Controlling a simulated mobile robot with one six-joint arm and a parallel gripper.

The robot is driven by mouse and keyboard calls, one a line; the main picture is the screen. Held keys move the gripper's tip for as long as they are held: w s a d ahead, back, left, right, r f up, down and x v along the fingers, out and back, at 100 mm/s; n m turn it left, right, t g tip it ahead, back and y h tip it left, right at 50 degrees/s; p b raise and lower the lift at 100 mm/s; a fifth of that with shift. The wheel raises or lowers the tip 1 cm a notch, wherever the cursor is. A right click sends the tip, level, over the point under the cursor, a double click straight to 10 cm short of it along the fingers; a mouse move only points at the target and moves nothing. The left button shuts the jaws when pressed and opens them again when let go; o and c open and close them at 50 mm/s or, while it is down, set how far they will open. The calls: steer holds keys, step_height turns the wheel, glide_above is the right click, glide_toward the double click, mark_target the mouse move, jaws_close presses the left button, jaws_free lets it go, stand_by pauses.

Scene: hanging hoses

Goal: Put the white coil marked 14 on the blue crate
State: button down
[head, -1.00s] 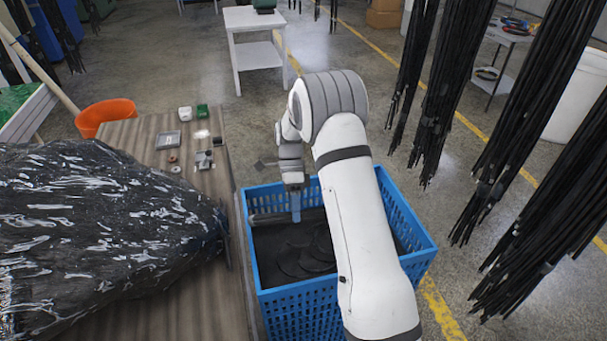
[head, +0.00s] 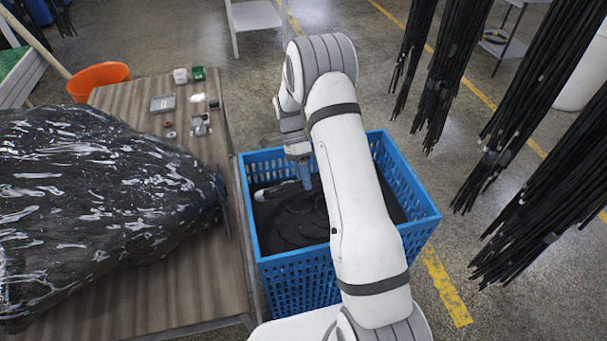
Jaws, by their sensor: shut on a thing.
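The blue crate (head: 412,218) stands on the floor right of the table, with dark round pieces (head: 300,220) inside. My gripper (head: 305,182) points down into the back left part of the crate, its blue-tipped fingers below the rim line in the picture. A grey-and-white item (head: 268,190) shows at the fingertips, along the crate's back inside. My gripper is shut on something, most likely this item. It is too small and partly hidden, so I cannot tell if it is the white coil. No mark 14 is readable anywhere.
The wooden table (head: 205,275) at left bears a shiny black wrapped bundle (head: 95,205) and several small items near its far end. An orange bucket (head: 98,80) stands behind it. Bundles of black hoses (head: 545,190) hang at right.

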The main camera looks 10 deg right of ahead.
steer(key=s+f+t+b, duration=0.2)
steer(key=f+b, duration=0.3)
steer(key=f, duration=0.1)
steer(key=s+f+t+b, duration=0.2)
steer(key=s+f+b, duration=0.1)
steer(key=f+b, duration=0.3)
steer(key=s+f+t+b, duration=0.2)
steer(key=f+b, duration=0.4)
steer(key=shift+s+d+t+y, duration=0.3)
steer(key=shift+d+t, duration=0.05)
steer(key=shift+t, duration=0.05)
steer(key=f+t+b, duration=0.1)
steer(key=f+b, duration=0.1)
steer(key=b, duration=0.1)
steer(key=s+f+t+b, duration=0.1)
steer(key=f+b, duration=0.1)
steer(key=b, duration=0.2)
steer(key=shift+f, duration=0.25)
steer(key=c, duration=0.9)
jaws_free()
steer(key=shift+c, duration=0.2)
